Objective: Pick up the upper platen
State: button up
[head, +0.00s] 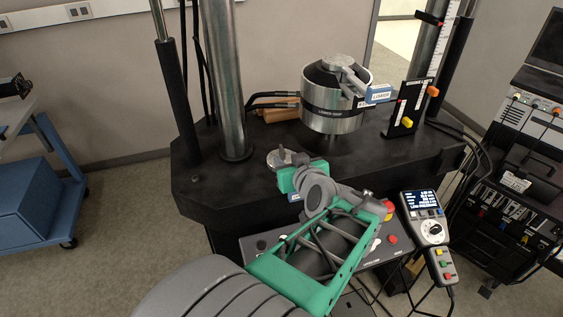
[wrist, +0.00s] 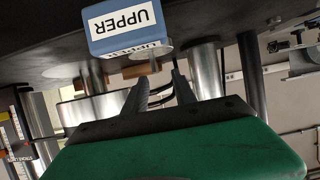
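The upper platen, a grey disc (head: 279,158) with a short stem, shows just beyond my green gripper in the head view, over the black machine base. Its blue tag reading UPPER (wrist: 125,25) fills the top middle of the wrist view, upside down. Part of the tag also shows below my gripper in the head view. My gripper (wrist: 160,77) has its two dark fingers apart with a gap between them. The tag appears ahead of the fingertips, to the left. The hand hides part of the platen in the head view, and I cannot tell whether the fingers touch it.
The lower platen (head: 336,66), with a blue LOWER tag (head: 379,93), sits on a silver cylinder (head: 330,115) at the centre. Steel columns (head: 222,80) flank it. A handheld controller (head: 425,217) and control panel stand at the front right. A black marker stand (head: 405,112) is right of the cylinder.

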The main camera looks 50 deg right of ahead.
aim_at(283, 150)
jog(key=x, duration=0.4)
jog(key=d+p+x, duration=0.1)
jog(key=x, duration=0.2)
jog(key=shift+d, duration=0.2)
jog(key=shift+c, duration=0.4)
grip_shut()
dwell(0.6)
jog(key=shift+w+r, duration=0.1)
jog(key=shift+r, duration=0.1)
